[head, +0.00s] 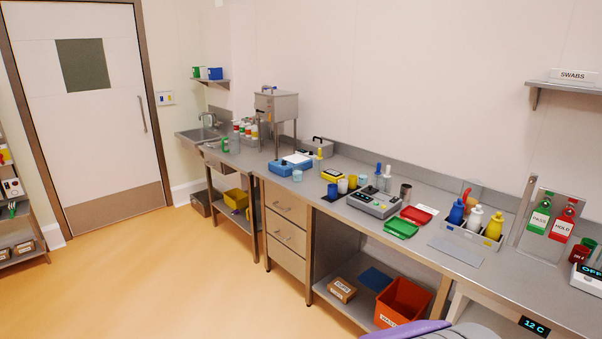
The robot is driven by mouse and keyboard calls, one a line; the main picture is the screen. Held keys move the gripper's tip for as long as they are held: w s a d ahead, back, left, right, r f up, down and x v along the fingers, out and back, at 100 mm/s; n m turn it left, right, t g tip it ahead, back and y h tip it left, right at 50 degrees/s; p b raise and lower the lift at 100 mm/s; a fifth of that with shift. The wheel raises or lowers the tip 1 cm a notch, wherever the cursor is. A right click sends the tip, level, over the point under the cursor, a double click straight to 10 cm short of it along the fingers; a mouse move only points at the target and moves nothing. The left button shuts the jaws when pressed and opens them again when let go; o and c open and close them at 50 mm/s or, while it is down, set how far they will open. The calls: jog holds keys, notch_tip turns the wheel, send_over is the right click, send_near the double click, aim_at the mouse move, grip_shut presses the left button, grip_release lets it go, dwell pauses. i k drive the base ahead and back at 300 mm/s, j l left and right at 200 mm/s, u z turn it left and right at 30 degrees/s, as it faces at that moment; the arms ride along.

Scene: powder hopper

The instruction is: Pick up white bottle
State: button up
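A white bottle (474,219) stands upright in a grey tray (462,240) on the right part of the steel counter. The tray wall hides the white bottle's lower part. My gripper is not in view.
The steel counter (460,248) runs along the wall. Red and green trays (401,229) and a grey scale (375,202) lie left of the bottles. A stand with PASS and HOLD tags (541,220) is to the right. Orange floor in front at left is clear.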

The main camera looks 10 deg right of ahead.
aim_at(474, 221)
jog(key=i+l+z, duration=0.15)
jog(key=i+z, duration=0.15)
jog(key=i, duration=0.45)
jog(key=i+z, duration=0.25)
jog(key=i, duration=0.5)
jog(key=i+j+z, duration=0.3)
jog(key=i, duration=0.45)
jog(key=z, duration=0.4)
jog(key=i+z, duration=0.15)
jog(key=z, duration=0.25)
jog(key=j+z, duration=0.1)
jog(key=z, duration=0.35)
